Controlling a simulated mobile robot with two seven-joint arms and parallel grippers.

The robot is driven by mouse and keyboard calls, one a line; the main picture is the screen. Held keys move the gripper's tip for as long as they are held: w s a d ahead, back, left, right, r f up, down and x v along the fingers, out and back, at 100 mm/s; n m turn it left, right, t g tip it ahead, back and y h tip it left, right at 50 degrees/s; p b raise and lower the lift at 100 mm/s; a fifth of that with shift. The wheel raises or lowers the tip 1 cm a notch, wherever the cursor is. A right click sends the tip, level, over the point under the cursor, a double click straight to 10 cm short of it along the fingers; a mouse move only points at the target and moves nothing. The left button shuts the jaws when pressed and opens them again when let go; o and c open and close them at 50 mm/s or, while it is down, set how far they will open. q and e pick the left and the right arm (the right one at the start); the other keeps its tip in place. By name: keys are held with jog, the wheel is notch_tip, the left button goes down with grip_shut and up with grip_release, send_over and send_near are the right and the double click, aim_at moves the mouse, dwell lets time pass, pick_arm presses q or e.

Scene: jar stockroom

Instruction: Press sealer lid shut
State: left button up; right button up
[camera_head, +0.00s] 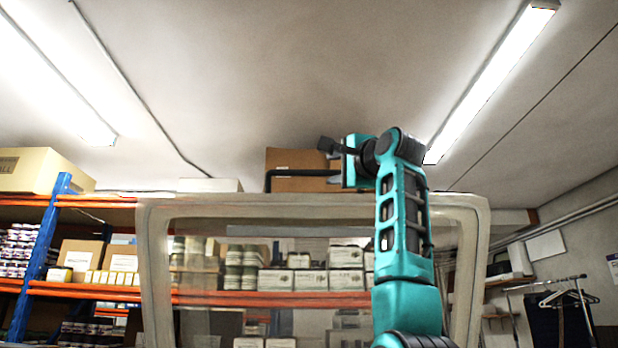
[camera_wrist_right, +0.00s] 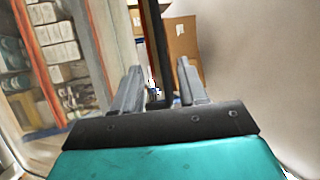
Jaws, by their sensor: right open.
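The sealer lid (camera_head: 150,265) stands raised in the head view, a clear panel in a rounded beige frame. A black bar handle (camera_head: 300,173) sticks up along its top edge. My right gripper (camera_head: 338,178) is at the right end of this handle, its arm rising in front of the lid. In the right wrist view, the open fingers of my right gripper (camera_wrist_right: 159,66) have the dark handle bar (camera_wrist_right: 162,45) between them. Whether either finger touches the bar I cannot tell. The sealer's lower part is out of view. My left gripper is not in view.
Behind the lid, orange-beamed shelves (camera_head: 90,291) carry boxes and jars. Cardboard boxes (camera_head: 290,160) sit high behind the handle. A clothes rail (camera_head: 545,282) with hangers stands at the right.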

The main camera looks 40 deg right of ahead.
aim_at(318, 173)
jog(key=p+x, duration=0.3)
jog(key=x, duration=0.2)
jog(key=p+x, duration=0.3)
jog(key=x, duration=0.2)
jog(key=shift+w+d+r, duration=0.1)
jog(key=shift+w+r, duration=0.1)
jog(key=shift+r, duration=0.1)
jog(key=shift+w+d+p, duration=0.2)
jog(key=shift+w+p, duration=0.35)
jog(key=shift+w, duration=0.1)
jog(key=shift+c, duration=0.4)
jog(key=shift+c, duration=0.8)
grip_shut()
